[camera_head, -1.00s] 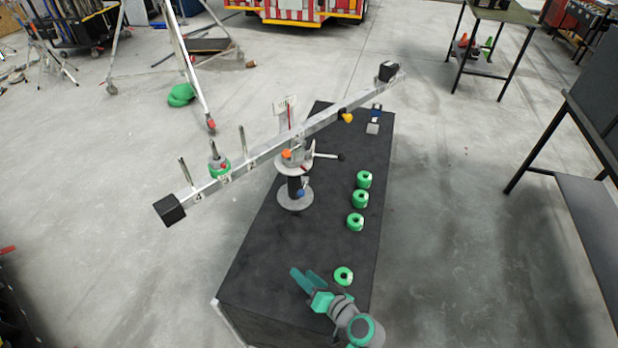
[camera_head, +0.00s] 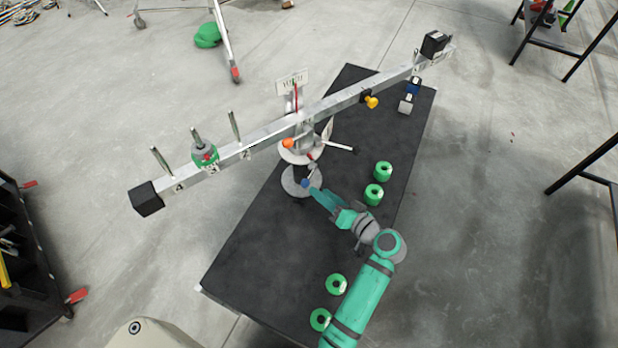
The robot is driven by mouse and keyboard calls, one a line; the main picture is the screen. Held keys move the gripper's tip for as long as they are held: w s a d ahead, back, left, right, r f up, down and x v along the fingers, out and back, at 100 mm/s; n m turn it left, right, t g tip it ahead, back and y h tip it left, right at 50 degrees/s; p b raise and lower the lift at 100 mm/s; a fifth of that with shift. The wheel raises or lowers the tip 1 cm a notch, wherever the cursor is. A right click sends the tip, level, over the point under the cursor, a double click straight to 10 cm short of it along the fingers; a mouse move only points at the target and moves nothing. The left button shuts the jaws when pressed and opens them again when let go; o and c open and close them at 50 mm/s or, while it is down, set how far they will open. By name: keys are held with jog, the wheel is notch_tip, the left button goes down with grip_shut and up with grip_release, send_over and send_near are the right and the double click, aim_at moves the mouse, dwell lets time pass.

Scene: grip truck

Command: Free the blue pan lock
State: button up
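The blue pan lock (camera_head: 304,183) is a small blue knob low on the column of the balance-like rig, just above its round grey base (camera_head: 292,184). My gripper (camera_head: 313,192) reaches in from the lower right, with its teal fingers pointing at the knob. The fingertips are at or very near the knob; I cannot tell whether they touch. The two fingers overlap in this view, so their gap is unclear.
A long silver beam (camera_head: 340,101) slants above the black table (camera_head: 262,250), with a black block at each end, upright pegs and a yellow knob (camera_head: 371,102). Green rings (camera_head: 383,170) lie along the right side, some near my arm. The table's left front is clear.

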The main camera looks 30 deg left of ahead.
aim_at(308, 185)
jog(key=x, duration=0.8)
jog(key=shift+s+a+f, duration=0.15)
jog(key=shift+s+a, duration=0.05)
jog(key=shift+a, duration=0.2)
grip_shut()
